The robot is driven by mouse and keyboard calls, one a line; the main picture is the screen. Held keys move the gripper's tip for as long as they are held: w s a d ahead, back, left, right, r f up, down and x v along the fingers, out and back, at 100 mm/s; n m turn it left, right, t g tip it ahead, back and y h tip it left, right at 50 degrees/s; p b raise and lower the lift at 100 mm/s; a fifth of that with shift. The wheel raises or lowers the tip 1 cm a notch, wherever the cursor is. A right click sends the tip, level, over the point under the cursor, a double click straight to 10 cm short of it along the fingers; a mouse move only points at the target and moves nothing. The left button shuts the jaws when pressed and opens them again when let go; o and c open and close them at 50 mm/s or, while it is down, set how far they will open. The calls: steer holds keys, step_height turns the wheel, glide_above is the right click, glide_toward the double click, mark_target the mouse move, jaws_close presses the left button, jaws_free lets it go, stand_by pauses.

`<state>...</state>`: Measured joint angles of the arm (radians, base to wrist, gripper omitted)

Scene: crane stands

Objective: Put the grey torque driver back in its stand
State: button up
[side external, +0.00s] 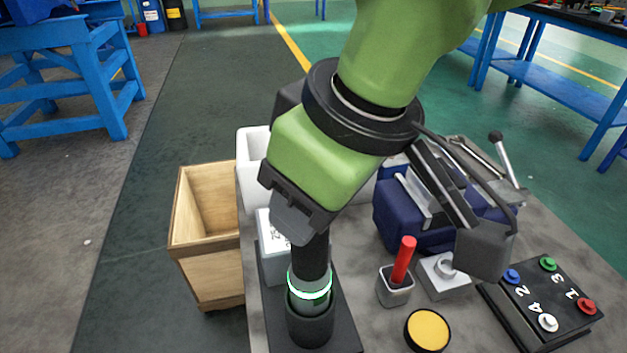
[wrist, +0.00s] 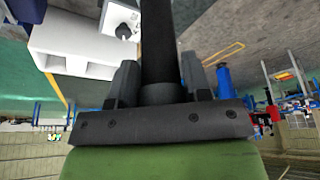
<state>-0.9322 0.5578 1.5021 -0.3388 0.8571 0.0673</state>
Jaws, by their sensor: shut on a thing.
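The torque driver (side external: 311,262) has a dark upper handle and a grey lower part with a glowing green ring. My gripper (side external: 304,228) is shut on the upper handle and points downward. The driver's lower end is at the mouth of a dark round cup, the stand (side external: 310,328), and appears to be inside it. The driver looks close to upright; how deep it sits is hidden by the cup wall. In the wrist view, the dark driver shaft (wrist: 158,45) runs between the two fingers of my gripper (wrist: 158,85); the stand is not clearly visible there.
A grey holder with a red-handled tool (side external: 404,262), a yellow round button (side external: 428,330) and a numbered button box (side external: 540,300) stand to the right. A blue machine (side external: 400,218) is behind. A white bin (side external: 250,165) and a wooden crate (side external: 207,250) are left.

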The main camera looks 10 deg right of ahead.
steer(key=shift+f, duration=0.7)
steer(key=o, duration=1.3)
steer(key=shift+o, duration=0.2)
steer(key=shift+f, duration=0.1)
steer(key=shift+v, duration=2.6)
